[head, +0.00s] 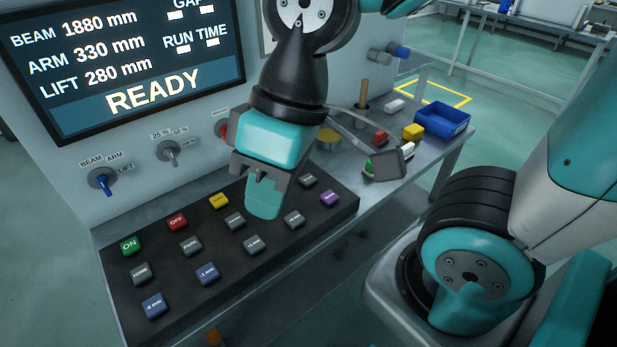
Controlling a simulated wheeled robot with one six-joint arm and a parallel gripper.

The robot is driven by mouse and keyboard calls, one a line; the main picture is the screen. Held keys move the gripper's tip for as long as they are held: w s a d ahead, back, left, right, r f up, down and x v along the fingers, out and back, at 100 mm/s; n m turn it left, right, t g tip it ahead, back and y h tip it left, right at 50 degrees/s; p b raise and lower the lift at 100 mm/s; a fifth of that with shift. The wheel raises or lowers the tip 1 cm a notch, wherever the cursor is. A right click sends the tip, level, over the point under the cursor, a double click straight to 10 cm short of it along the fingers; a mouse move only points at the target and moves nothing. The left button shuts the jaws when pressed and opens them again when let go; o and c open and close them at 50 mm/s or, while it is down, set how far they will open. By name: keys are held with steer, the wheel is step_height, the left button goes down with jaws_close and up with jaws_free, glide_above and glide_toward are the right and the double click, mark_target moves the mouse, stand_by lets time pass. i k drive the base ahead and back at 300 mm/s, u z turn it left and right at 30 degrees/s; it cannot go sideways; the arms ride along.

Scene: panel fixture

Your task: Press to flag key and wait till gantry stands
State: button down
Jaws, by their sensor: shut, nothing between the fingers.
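A black key panel (185,325) slopes below the screen. Its keys include a green ON key (130,246), a red OFF key (178,222), a yellow key (218,201), a purple key (329,199), blue millimetre keys (207,274) and several grey keys (254,244). I cannot read which one is the to flag key. My gripper (264,205) is shut and empty, pointing down over the panel's middle; it hides part of the key area. I cannot tell whether its tip touches anything. The screen (125,65) reads READY, BEAM 1880 mm, ARM 330 mm, LIFT 280 mm. No gantry is identifiable.
A selector knob marked BEAM, ARM, LIFT (102,181) and a percentage knob (168,152) are on the upright face. A red button (222,130) is partly behind my gripper. A blue bin (442,120) and coloured blocks (413,131) stand on the bench at right.

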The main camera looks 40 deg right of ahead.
mark_target(307, 180)
steer(key=z, duration=0.85)
steer(key=k, duration=0.2)
steer(key=u, duration=0.25)
